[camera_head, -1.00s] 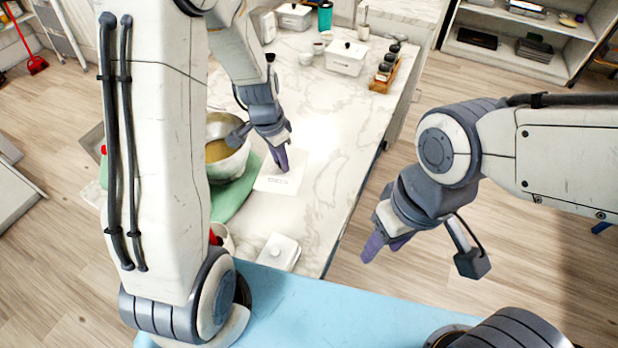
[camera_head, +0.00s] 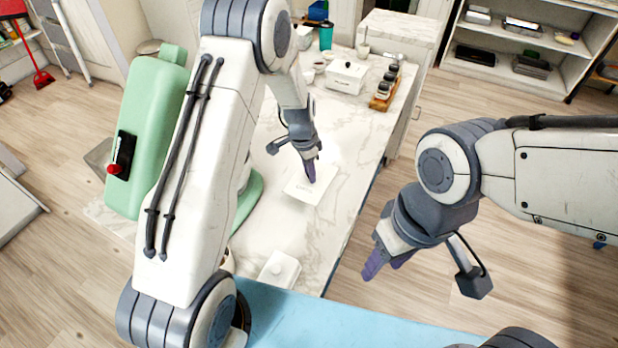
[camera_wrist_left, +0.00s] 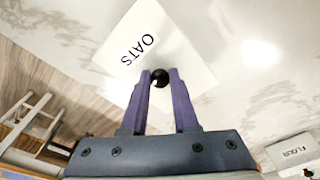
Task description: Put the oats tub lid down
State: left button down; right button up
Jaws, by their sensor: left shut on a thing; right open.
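The oats tub lid (camera_head: 308,193) is a flat white square marked OATS, with a black knob (camera_wrist_left: 160,78). My left gripper (camera_head: 311,175) is shut on the knob, fingers pointing down. In the left wrist view the knob sits between the two purple fingertips, and the lid (camera_wrist_left: 182,48) spreads out beyond them. The lid is over or on the marble counter; I cannot tell whether it touches. My right gripper (camera_head: 385,262) is open and empty, off to the right of the counter, over the floor. I cannot make out the oats tub.
A green stand mixer (camera_head: 160,115) is at left, partly behind my left arm. A white lidded container (camera_head: 279,270) stands near the counter's front. Further back are a white canister (camera_head: 346,77), a spice rack (camera_head: 385,90) and a teal cup (camera_head: 326,37). Counter around the lid is clear.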

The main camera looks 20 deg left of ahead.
pick_arm(q)
notch_tip(320, 180, down, 4)
jog(key=shift+r+p, duration=0.25)
jog(key=shift+p, duration=0.2)
jog(key=shift+f, duration=0.2)
jog(key=shift+f, duration=0.2)
jog(key=c, duration=0.7)
grip_release()
jog(key=shift+r, duration=0.1)
